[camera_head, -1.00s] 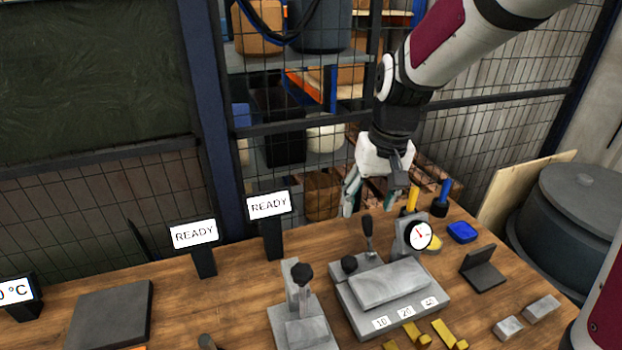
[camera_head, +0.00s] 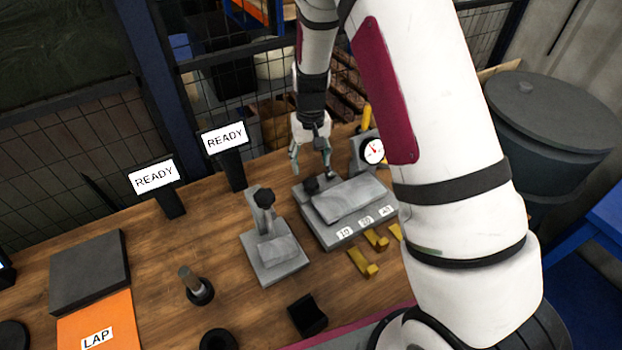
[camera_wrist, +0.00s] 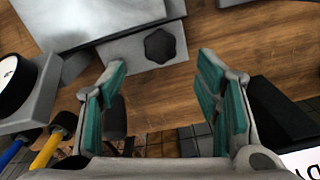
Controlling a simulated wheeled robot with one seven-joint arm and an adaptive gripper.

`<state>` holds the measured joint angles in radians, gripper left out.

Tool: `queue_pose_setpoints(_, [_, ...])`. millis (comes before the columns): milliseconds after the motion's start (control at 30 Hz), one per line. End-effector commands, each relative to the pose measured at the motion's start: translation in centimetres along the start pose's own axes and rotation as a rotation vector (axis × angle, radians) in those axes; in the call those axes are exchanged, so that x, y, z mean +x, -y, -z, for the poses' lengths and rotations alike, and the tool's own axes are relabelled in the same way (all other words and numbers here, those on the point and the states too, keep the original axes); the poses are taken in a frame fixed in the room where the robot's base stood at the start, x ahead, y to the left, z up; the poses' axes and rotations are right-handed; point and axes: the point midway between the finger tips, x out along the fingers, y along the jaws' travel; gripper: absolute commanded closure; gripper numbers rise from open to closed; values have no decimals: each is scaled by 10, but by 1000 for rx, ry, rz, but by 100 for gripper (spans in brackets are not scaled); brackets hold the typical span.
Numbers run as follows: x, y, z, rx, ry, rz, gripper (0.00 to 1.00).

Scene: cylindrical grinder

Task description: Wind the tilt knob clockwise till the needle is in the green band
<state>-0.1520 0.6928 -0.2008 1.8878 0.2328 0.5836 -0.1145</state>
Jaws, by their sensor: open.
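The black knob (camera_head: 311,186) sits on the back left corner of the grey block fixture (camera_head: 330,232). The wrist view shows it as a faceted black knob (camera_wrist: 160,45) on a grey plate, beyond my fingertips. My gripper (camera_head: 311,167) is open and empty above and behind the knob, apart from it. In the wrist view its teal-padded fingers (camera_wrist: 162,72) are spread wide. The round white gauge (camera_head: 373,151) stands at the fixture's back right, with a red needle tilted up-left; its bands are too small to read. The gauge's edge shows in the wrist view (camera_wrist: 12,85).
Yellow and blue handles (camera_wrist: 45,150) stand near the gauge. Two READY signs (camera_head: 224,138) stand behind. Brass pieces (camera_head: 362,262) lie in front. My arm covers the table's right side.

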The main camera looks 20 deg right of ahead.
Motion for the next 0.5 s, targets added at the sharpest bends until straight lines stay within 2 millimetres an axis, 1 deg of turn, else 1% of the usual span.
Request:
queue_pose_setpoints(33, [10, 0, -2, 1, 5, 0, 42])
queue_pose_setpoints(200, [42, 0, -2, 0, 4, 0, 42])
queue_pose_setpoints(400, [68, 0, -1, -1, 1, 0, 42])
queue_pose_setpoints(500, [74, 0, 0, -1, 1, 1, 42])
